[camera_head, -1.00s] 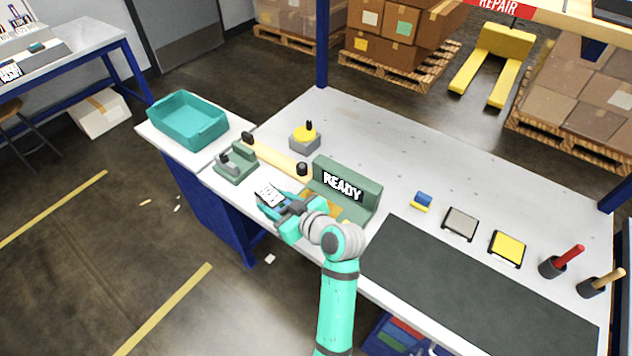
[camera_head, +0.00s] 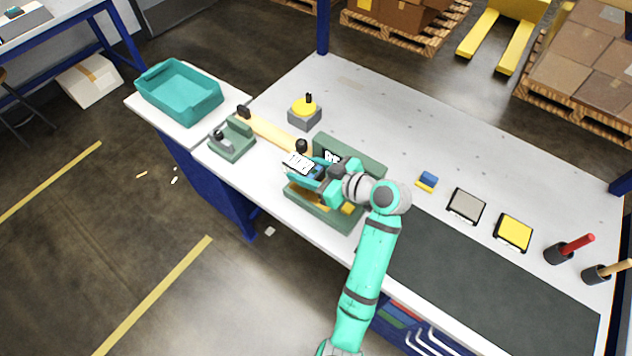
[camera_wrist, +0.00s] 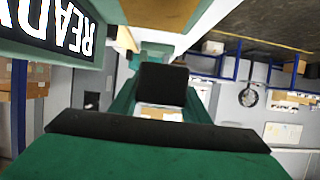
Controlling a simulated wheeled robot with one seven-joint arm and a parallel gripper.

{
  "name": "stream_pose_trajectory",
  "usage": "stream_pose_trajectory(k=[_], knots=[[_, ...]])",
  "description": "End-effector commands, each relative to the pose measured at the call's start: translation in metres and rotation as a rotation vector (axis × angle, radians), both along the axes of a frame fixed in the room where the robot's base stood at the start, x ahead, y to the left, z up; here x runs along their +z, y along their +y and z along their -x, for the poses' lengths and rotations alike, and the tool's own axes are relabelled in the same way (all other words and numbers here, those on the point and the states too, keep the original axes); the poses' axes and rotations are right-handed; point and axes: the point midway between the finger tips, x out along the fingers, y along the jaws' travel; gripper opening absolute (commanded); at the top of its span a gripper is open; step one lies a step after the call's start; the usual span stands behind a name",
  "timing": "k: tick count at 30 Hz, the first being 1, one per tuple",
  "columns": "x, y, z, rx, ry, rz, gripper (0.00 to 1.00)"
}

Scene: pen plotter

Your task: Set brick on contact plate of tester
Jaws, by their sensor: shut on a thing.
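My gripper (camera_head: 318,177) is shut on the brick (camera_head: 298,163), a small block with a white printed label facing up. In the wrist view, a dark block (camera_wrist: 163,85) shows between the teal fingers. The green tester (camera_head: 312,210) stands at the bench's front edge, with an upright display panel behind its low base. My gripper and the brick are over the base. Orange-yellow plate surface (camera_head: 322,206) shows below my gripper. Most of the plate is hidden, and I cannot tell whether the brick touches it. The READY display (camera_wrist: 65,28) is at upper left in the wrist view.
A green fixture (camera_head: 232,141), a yellow-topped knob box (camera_head: 304,110) and a teal bin (camera_head: 180,90) are to the left. A blue-and-yellow block (camera_head: 427,181), a grey pad (camera_head: 466,206), a yellow pad (camera_head: 514,232) and a dark mat (camera_head: 480,285) are right. The back of the bench is clear.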

Motion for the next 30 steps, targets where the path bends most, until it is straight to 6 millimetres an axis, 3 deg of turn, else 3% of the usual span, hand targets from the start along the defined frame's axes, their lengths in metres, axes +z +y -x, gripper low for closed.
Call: stream_pose_trajectory(k=[4,13,18,30], knots=[[-0.019,-0.016,-0.001,-0.003,0.002,-0.001,0.10],[-0.039,-0.033,-0.001,-0.002,0.001,-0.002,0.10],[-0.062,-0.031,-0.001,0.000,0.000,-0.001,0.10],[-0.068,-0.030,-0.001,0.000,-0.002,0.001,0.10]])
